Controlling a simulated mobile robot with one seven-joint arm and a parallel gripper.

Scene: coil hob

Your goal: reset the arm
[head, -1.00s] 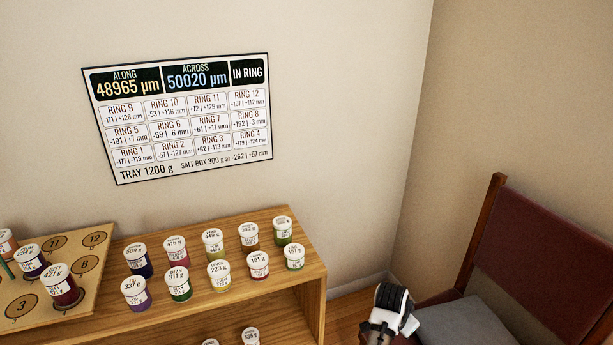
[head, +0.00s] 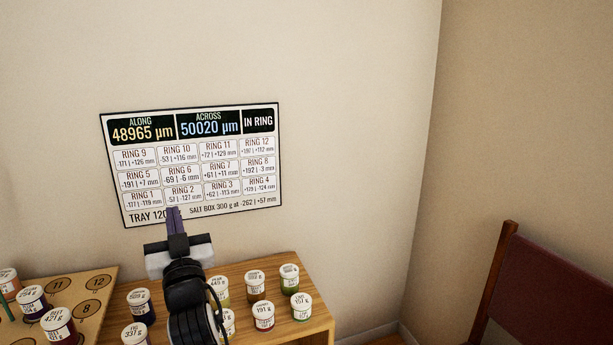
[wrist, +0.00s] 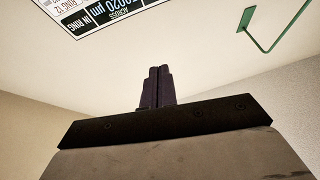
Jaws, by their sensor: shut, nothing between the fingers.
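My gripper (head: 174,222) is raised over the wooden shelf in the head view, its fingers pointing up in front of the lower edge of the wall sign. The fingers are together and empty. In the wrist view the two dark fingers (wrist: 157,86) stand side by side, shut, against the pale wall. My arm hides some of the jars on the shelf and part of the sign's bottom line.
The wall sign (head: 192,163) reads "IN RING". Several labelled jars stand on the wooden shelf (head: 316,318). A tray board (head: 99,297) with numbered rings is at left. A dark red chair (head: 548,290) is at right. A green bracket (wrist: 247,22) shows in the wrist view.

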